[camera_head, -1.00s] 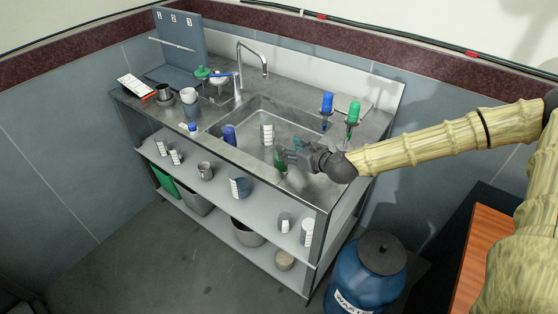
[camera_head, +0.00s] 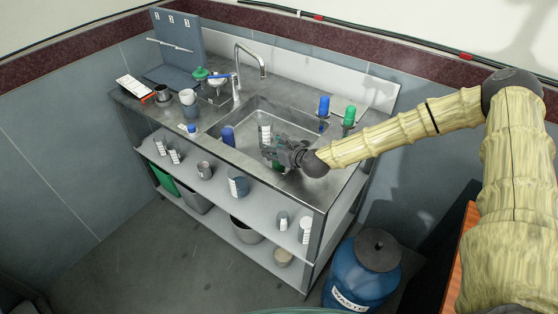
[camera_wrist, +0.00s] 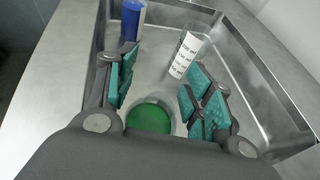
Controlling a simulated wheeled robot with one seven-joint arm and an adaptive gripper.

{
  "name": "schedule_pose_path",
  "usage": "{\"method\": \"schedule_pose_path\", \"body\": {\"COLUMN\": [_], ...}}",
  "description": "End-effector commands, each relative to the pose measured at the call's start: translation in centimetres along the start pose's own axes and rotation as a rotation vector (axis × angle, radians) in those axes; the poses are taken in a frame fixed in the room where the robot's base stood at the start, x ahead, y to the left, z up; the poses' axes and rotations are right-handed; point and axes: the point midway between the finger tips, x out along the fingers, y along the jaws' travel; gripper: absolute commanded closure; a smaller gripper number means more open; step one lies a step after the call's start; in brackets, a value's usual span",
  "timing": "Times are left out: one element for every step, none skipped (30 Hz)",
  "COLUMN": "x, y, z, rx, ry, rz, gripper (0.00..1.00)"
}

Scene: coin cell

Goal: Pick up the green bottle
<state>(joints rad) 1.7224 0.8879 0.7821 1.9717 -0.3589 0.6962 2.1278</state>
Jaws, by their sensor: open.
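A round green thing inside a pale, clear rim, which looks like the green bottle (camera_wrist: 148,118) seen from above, stands in the sink at the bottom middle of the wrist view. My gripper (camera_wrist: 160,78) is open, with its teal-padded fingers spread to either side of and beyond it. I cannot tell whether any pad touches it. In the head view my gripper (camera_head: 270,152) is low over the front right of the sink and mostly hides the bottle.
The steel sink (camera_head: 290,112) also holds a blue bottle (camera_head: 228,135) and a white labelled container (camera_head: 265,134). Blue (camera_head: 324,105) and green (camera_head: 349,115) upright items stand at the back right. The tap (camera_head: 238,68) rises behind. The sink's front rim is close to my gripper.

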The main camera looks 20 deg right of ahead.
Motion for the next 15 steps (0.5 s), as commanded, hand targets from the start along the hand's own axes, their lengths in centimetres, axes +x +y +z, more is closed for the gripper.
{"method": "schedule_pose_path", "body": {"x": [0.25, 0.37, 0.5, 0.56, 0.6, 0.62, 0.62, 0.62, 0.61, 0.61, 0.6, 0.6, 0.6, 0.59, 0.59], "y": [0.03, 0.0, -0.02, -0.02, -0.03, -0.03, -0.03, -0.02, -0.02, -0.02, -0.02, -0.02, -0.01, -0.02, -0.02], "z": [-0.02, -0.05, -0.06, -0.07, -0.08, -0.08, -0.09, -0.09, -0.08, -0.09, -0.08, -0.08, -0.07, -0.08, -0.07], "rx": [0.0, 0.001, 0.001, 0.001, 0.001, 0.001, 0.001, 0.001, 0.001, 0.001, 0.001, 0.001, 0.001, 0.001, 0.001], "ry": [0.001, 0.001, 0.001, 0.001, 0.001, 0.0, 0.0, 0.0, 0.0, 0.0, 0.0, 0.0, 0.0, 0.0, 0.0], "rz": [0.0, 0.0, 0.0, 0.0, 0.0, 0.0, 0.0, 0.0, 0.0, 0.0, 0.0, 0.0, 0.0, 0.0, 0.0], "gripper": [0.48, 0.48, 0.48, 0.48, 0.48, 0.48, 0.48, 0.48, 0.48, 0.48, 0.48, 0.55, 0.61, 0.66, 0.74]}}
